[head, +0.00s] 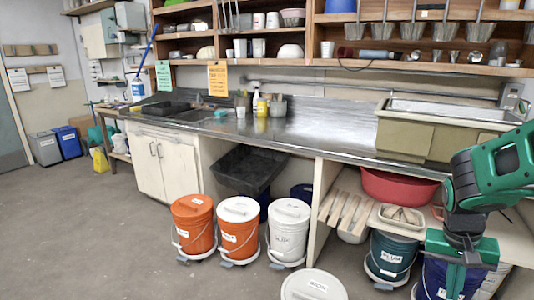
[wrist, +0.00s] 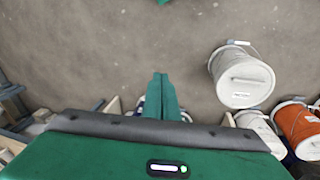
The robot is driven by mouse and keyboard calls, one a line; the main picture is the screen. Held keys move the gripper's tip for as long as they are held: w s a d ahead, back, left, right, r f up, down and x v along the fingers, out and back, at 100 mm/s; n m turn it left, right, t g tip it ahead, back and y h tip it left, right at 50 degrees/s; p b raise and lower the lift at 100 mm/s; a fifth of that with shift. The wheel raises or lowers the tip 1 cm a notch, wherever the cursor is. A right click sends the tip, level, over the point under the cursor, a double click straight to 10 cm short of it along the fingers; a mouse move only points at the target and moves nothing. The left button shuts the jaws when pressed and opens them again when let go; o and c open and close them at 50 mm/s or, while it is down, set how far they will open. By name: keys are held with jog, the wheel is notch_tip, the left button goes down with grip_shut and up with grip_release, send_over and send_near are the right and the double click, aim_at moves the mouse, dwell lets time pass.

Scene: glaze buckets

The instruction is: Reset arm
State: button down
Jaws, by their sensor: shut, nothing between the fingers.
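My gripper (head: 455,282) hangs at the right of the head view, fingers pointing down, in front of the lower shelf. In the wrist view my gripper (wrist: 160,82) has its two green fingers together, with nothing between them. My green arm comes in from the right edge. A blue bucket (head: 432,276) is partly hidden behind the gripper. A dark green bucket (head: 390,258) stands left of it.
Two orange buckets (head: 193,226) (head: 239,229) and a white bucket (head: 289,232) stand by the counter (head: 300,137). Another white bucket (head: 314,286) stands nearer; it also shows in the wrist view (wrist: 242,80). A red basin (head: 398,187) is under the counter. The left floor is clear.

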jog(key=s+a+r+y, duration=0.1)
jog(key=s+r, duration=0.2)
jog(key=s, duration=0.4)
jog(key=s+a+r+y, duration=0.1)
jog(key=s+r, duration=0.1)
jog(key=s, duration=0.5)
jog(key=shift+r+n+y, duration=0.3)
jog(key=shift+r+n, duration=0.1)
jog(key=shift+w+f, duration=0.25)
jog(key=shift+w, duration=0.4)
